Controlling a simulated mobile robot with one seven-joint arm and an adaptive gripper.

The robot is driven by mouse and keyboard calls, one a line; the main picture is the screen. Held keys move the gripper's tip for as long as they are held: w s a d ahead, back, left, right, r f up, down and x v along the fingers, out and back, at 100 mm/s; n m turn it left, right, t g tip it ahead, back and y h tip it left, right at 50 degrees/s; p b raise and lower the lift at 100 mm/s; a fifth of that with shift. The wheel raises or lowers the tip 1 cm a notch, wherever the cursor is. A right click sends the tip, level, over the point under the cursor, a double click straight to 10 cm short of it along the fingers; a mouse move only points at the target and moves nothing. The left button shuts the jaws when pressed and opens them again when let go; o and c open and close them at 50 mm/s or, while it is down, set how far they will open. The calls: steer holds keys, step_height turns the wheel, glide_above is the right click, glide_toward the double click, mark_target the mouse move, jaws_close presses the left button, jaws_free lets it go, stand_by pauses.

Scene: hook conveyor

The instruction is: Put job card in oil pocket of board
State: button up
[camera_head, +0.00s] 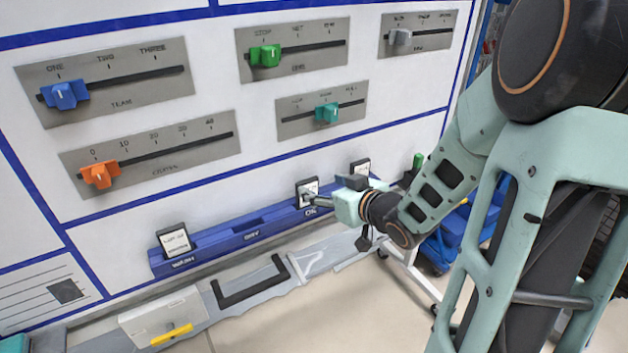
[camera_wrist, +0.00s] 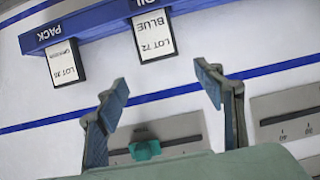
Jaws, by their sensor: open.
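A white job card (camera_head: 307,188) with a dark border stands in the OIL pocket of the blue rail (camera_head: 215,243) on the board. In the wrist view, which is upside down, this card reads LOT 72 BLUE (camera_wrist: 153,36), and its lower part is inside the pocket. My gripper (camera_head: 318,199) is in front of the OIL pocket. In the wrist view its two fingers (camera_wrist: 162,80) are spread wide with nothing between them, and the card shows beyond the fingertips. My gripper hides part of the card in the head view.
Other cards stand at WASH (camera_head: 174,240) and PACK (camera_wrist: 64,64). The DRY pocket (camera_head: 247,223) looks empty. Coloured sliders, including a teal one (camera_head: 327,113), stick out above the rail. A black handle (camera_head: 250,284) lies below it.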

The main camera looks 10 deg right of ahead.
steer(key=shift+v, duration=1.6)
